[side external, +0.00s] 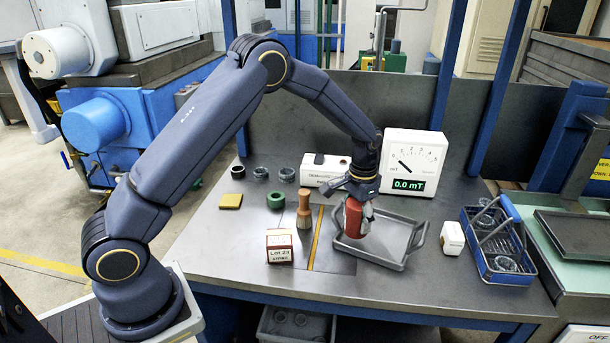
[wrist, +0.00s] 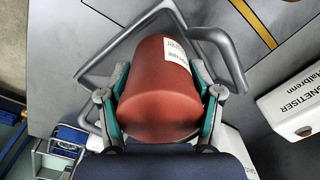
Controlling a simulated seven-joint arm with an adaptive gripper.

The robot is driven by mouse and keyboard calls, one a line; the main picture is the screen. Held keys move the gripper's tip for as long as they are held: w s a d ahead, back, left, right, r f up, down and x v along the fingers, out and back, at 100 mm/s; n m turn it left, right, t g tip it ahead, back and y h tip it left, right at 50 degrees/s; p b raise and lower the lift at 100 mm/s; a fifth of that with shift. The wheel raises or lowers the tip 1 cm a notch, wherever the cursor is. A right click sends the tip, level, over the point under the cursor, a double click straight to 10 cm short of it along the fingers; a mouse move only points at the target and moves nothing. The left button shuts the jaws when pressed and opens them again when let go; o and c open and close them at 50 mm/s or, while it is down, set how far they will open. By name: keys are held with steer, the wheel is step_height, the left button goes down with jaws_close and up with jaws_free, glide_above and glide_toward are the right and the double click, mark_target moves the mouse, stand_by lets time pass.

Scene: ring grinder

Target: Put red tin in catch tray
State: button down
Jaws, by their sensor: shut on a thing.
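The red tin (side external: 352,217) is a small red cylinder with a white label. My gripper (side external: 360,207) is shut on it from above, over the left part of the catch tray (side external: 397,264). The tray is grey and shallow with raised handles at its ends. In the wrist view the red tin (wrist: 160,95) sits between the two fingers of my gripper (wrist: 160,100), and the grey tray (wrist: 110,62) shows behind it. The tin looks slightly tilted. I cannot tell whether its base touches the tray floor.
A wooden-handled brush (side external: 304,210) and a Lot 23 box (side external: 280,247) stand left of the tray. A white demagnetiser (side external: 318,170) and a meter (side external: 410,160) stand behind. A white block (side external: 452,238) and blue basket (side external: 497,262) are at the right.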

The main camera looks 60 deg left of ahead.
mark_target(356, 227)
steer(key=shift+f, duration=1.5)
steer(key=shift+f, duration=0.1)
steer(key=shift+c, duration=1)
jaws_free()
